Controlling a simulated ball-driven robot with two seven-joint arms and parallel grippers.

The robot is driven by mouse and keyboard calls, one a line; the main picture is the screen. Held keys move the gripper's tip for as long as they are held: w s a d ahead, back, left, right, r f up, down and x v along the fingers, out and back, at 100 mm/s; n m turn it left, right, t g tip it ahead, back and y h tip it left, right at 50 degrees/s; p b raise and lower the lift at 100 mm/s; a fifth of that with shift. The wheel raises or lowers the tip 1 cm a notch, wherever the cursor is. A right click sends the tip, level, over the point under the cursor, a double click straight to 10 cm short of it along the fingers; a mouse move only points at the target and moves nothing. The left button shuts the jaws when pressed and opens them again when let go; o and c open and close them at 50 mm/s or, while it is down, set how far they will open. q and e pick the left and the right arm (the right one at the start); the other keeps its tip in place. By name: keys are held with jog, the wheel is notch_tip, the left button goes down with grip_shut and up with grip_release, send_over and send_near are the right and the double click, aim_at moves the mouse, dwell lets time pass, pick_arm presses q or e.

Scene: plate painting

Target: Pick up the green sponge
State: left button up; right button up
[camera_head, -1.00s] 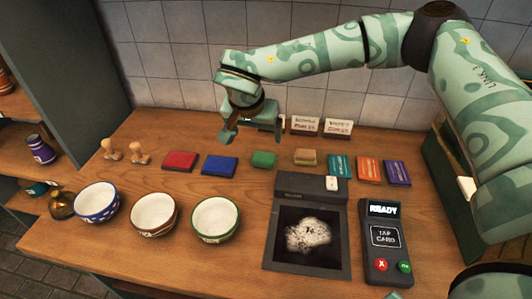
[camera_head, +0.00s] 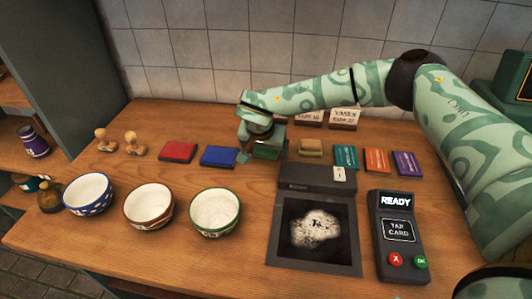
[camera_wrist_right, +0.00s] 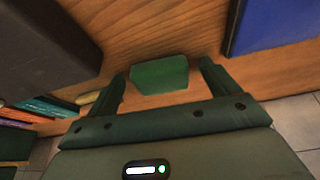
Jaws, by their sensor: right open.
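The green sponge (camera_head: 267,151) lies on the wooden counter between a blue pad and a tan sponge, partly hidden by my right gripper in the head view. My right gripper (camera_head: 262,157) is low over it, with one finger on each side. In the right wrist view, the green sponge (camera_wrist_right: 160,75) sits between the tips of the open fingers of the right gripper (camera_wrist_right: 163,85), with a gap visible on either side. My left gripper is not in view.
A blue pad (camera_head: 219,156) is close on the left and a tan sponge (camera_head: 311,147) close on the right. A dark scanner-like device (camera_head: 318,177) stands in front. Three bowls, including a green-rimmed one (camera_head: 215,211), stand front left.

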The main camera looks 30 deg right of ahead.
aim_at(267, 152)
jog(key=shift+r, duration=0.1)
jog(key=c, duration=1.1)
jog(key=shift+o, duration=0.2)
jog(key=shift+r, duration=0.25)
jog(key=r+p, duration=0.1)
jog(key=r, duration=0.1)
jog(key=r+p, duration=0.1)
jog(key=r, duration=0.1)
jog(key=shift+s+r, duration=0.1)
jog(key=shift+s, duration=0.3)
jog(key=s+d+r+p, duration=0.1)
jog(key=s+r+p, duration=0.1)
jog(key=s+r, duration=0.2)
jog(key=s+d+r+p, duration=0.1)
jog(key=s+r, duration=0.3)
jog(key=s, duration=0.5)
jog(key=shift+r+p, duration=0.15)
jog(key=shift+p, duration=0.55)
